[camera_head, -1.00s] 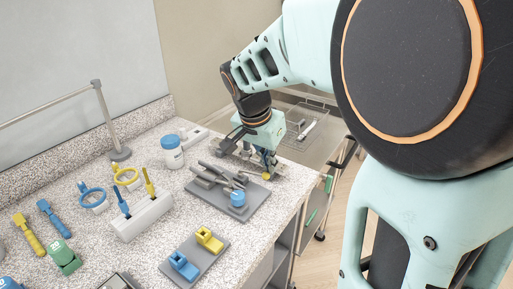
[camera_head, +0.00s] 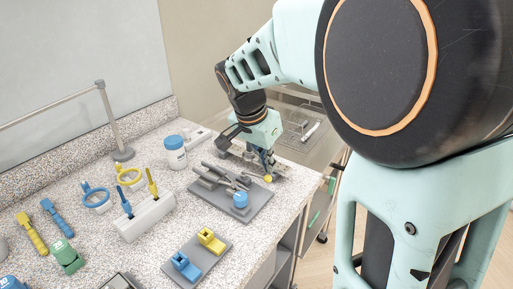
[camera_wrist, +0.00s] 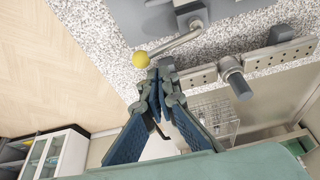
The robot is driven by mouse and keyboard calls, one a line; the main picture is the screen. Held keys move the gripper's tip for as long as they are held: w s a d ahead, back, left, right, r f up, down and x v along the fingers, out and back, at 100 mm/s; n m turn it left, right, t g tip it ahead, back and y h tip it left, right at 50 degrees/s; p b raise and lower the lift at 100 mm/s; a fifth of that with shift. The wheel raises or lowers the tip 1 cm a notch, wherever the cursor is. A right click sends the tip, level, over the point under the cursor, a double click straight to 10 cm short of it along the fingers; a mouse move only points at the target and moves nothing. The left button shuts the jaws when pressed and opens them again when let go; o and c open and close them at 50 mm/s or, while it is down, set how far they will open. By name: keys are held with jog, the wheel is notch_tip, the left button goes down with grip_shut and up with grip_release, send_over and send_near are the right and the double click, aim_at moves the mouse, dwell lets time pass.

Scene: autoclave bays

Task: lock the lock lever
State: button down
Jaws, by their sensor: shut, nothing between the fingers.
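The lock lever (camera_wrist: 178,43) is a grey metal arm with a yellow ball knob (camera_wrist: 140,60) at its end, seen at the top of the wrist view. In the head view the yellow knob (camera_head: 268,179) shows near the right edge of the counter. My gripper (camera_wrist: 160,76) is shut and empty, with its fingertips just beside the knob in the wrist view. I cannot tell whether they touch it. In the head view my gripper (camera_head: 266,160) is low over the fixture, and hides part of the lever and its base.
A grey board (camera_head: 262,203) with grey parts and a blue knob (camera_head: 240,199) lies close to the gripper. A white jar with a blue lid (camera_head: 175,150) stands to the left. The counter's right edge is near, with a wire basket (camera_head: 300,122) beyond.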

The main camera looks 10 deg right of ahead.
jog(key=v, duration=1.2)
